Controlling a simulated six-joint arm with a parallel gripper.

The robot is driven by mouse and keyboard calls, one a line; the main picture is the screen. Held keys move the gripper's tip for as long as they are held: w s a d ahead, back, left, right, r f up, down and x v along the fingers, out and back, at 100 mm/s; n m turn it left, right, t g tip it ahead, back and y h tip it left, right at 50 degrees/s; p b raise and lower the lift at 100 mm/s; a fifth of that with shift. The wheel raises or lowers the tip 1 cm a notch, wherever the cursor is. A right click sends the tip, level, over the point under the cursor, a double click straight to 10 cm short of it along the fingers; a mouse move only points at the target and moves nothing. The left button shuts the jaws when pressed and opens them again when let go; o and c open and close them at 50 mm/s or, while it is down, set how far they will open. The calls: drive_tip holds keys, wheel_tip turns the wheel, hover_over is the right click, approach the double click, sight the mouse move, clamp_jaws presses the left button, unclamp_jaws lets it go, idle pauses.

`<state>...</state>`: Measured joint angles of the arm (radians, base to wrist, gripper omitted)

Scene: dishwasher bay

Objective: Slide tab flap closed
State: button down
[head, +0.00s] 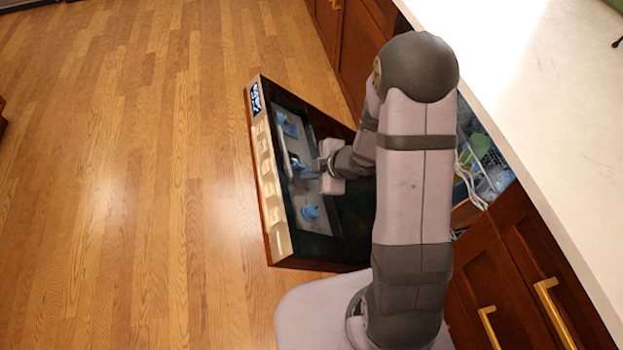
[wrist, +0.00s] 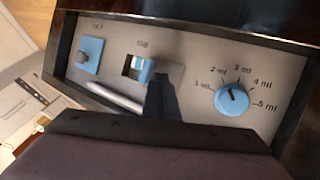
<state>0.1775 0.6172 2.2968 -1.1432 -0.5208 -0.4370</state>
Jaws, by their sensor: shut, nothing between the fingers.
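The dispenser panel (wrist: 195,70) is grey and sits on the inner face of the open dishwasher door (head: 345,222). In the wrist view, the blue tab flap (wrist: 147,72) is at the right part of a small slot in the panel's middle. The slot's left part shows a dark gap, so the flap is partly open. My gripper (wrist: 160,88) is shut and empty, with its dark fingertip just below and right of the flap. Whether it touches the flap, I cannot tell. In the head view my gripper (head: 318,165) is over the panel; the flap is hard to make out.
A blue dial (wrist: 232,99) with ml marks is right of the slot. A blue square with a grey knob (wrist: 90,54) is on the left. In the head view, the counter (head: 560,110) and drawers (head: 500,275) stand at the right. The floor left of the door is clear.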

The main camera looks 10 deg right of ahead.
sight(302, 165)
drive_tip(key=shift+w, duration=0.25)
drive_tip(key=w+p, duration=0.2)
drive_tip(key=w, duration=0.1)
drive_tip(key=w+p, duration=0.3)
drive_tip(key=shift+w+r, duration=0.2)
drive_tip(key=shift+w, duration=0.05)
drive_tip(key=shift+w+f+p, duration=0.1)
drive_tip(key=shift+w+p, duration=0.2)
drive_tip(key=shift+w, duration=0.2)
drive_tip(key=shift+s+f+b, duration=0.15)
drive_tip(key=shift+s+b, duration=0.3)
drive_tip(key=shift+s, duration=0.2)
drive_tip(key=s, duration=0.1)
drive_tip(key=s+b, duration=0.1)
drive_tip(key=s, duration=0.1)
drive_tip(key=shift+s+d+r, duration=0.15)
drive_tip(key=shift+s+r, duration=0.1)
drive_tip(key=shift+r, duration=0.15)
drive_tip(key=p+v, duration=0.2)
drive_tip(key=v, duration=0.7)
drive_tip(key=shift+p, duration=0.35)
drive_tip(key=shift+s, duration=0.15)
